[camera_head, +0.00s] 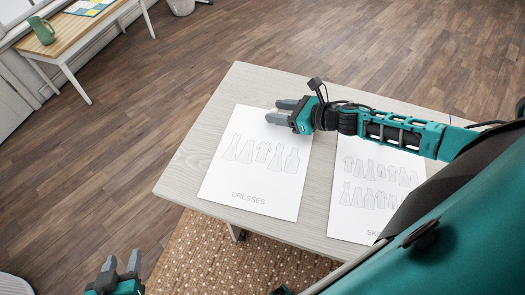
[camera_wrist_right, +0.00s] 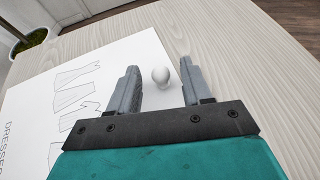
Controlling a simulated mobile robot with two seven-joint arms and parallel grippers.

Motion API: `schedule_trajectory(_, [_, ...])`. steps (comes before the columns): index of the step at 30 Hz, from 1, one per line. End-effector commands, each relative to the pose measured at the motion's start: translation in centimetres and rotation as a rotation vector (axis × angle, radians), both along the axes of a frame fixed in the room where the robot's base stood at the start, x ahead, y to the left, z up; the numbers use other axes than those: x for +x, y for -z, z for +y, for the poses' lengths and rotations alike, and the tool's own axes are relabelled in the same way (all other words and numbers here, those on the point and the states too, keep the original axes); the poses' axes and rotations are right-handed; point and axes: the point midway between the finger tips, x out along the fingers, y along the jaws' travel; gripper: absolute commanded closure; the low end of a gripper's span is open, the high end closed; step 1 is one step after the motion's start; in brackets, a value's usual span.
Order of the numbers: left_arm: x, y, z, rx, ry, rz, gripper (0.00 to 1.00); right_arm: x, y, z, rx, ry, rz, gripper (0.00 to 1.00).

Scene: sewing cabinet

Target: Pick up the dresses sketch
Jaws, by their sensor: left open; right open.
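The dresses sketch (camera_head: 248,185) is a white sheet with outlined dresses and the word DRESSES, lying flat on the pale wooden table (camera_head: 185,165). It also shows at the left of the right wrist view (camera_wrist_right: 40,75). My right gripper (camera_head: 274,110) is open over the far edge of the sheet. In the right wrist view, a small white rounded knob (camera_wrist_right: 161,75) stands between its open fingers (camera_wrist_right: 159,68), by the sheet's edge, with no visible contact. My left gripper (camera_head: 122,260) is open and empty, low at the left, off the table.
A second sheet (camera_head: 345,205) with a partly hidden label lies to the right on the table, partly behind my right arm. A side table (camera_head: 80,35) with a green pitcher (camera_head: 42,30) stands far left. A woven rug (camera_head: 190,255) lies below the table.

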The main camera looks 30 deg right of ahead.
Motion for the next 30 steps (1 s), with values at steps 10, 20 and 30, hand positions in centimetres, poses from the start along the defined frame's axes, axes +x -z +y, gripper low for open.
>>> schedule_trajectory(10, [0.23, -0.12, -0.02, 0.000, 0.001, -0.005, 0.55, 0.52, 0.24, 0.32, 0.000, 0.000, 0.000, 0.51])
schedule_trajectory(20, [0.24, -0.12, -0.04, 0.001, 0.001, -0.005, 0.55, 0.50, 0.24, 0.30, 0.000, 0.000, 0.000, 0.82])
schedule_trajectory(30, [0.21, -0.12, -0.05, 0.000, 0.002, -0.005, 0.55, 0.51, 0.23, 0.30, 0.000, 0.000, 0.000, 1.00])
